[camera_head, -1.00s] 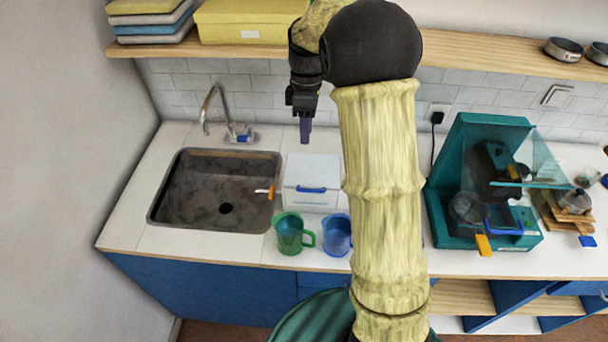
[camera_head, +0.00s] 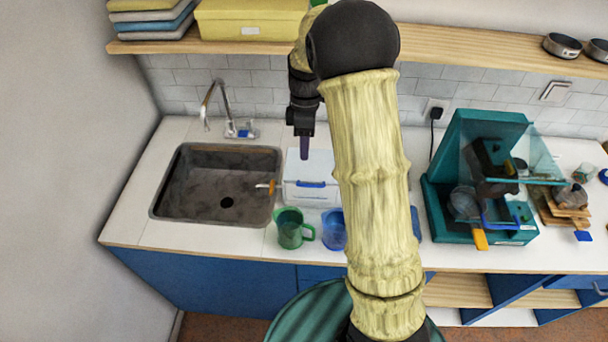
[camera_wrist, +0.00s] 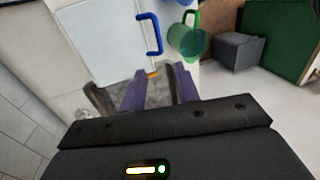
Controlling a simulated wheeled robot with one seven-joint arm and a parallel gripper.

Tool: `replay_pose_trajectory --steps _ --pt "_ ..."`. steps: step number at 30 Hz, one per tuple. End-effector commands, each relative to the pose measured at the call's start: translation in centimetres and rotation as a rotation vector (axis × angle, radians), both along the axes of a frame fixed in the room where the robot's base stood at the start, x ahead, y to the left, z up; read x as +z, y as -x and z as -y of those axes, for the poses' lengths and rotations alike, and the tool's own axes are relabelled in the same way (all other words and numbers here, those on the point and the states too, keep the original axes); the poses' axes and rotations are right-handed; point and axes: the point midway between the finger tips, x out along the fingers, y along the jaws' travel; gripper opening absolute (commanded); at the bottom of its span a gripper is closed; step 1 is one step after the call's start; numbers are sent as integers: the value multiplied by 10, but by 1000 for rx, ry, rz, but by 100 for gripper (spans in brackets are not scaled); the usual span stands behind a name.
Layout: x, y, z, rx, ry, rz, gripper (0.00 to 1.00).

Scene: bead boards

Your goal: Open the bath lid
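The bath is a white box (camera_head: 311,193) on the counter, right of the sink. Its lid (camera_head: 321,164) is white and looks closed, with a blue handle (camera_head: 311,184) at the front edge. In the wrist view the pale lid (camera_wrist: 100,40) fills the upper left, and the blue handle (camera_wrist: 150,34) lies beyond the fingertips. My gripper (camera_head: 304,152) points down over the back left part of the lid, apart from the handle. Its two purple fingers (camera_wrist: 159,80) are spread with nothing between them. Contact with the lid cannot be told.
A green mug (camera_head: 290,230) and a blue mug (camera_head: 333,230) stand in front of the box. The sink (camera_head: 215,158) with a faucet (camera_head: 236,128) is at left. A teal machine (camera_head: 437,205) stands at right; a wooden shelf (camera_head: 440,48) runs above.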

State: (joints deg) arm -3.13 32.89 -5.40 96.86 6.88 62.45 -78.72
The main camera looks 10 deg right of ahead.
Motion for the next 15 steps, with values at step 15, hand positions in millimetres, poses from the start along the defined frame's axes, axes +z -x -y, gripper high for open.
replay_pose_trajectory --steps 15 --pt "-86 19 -6 -1 0 -3 32"
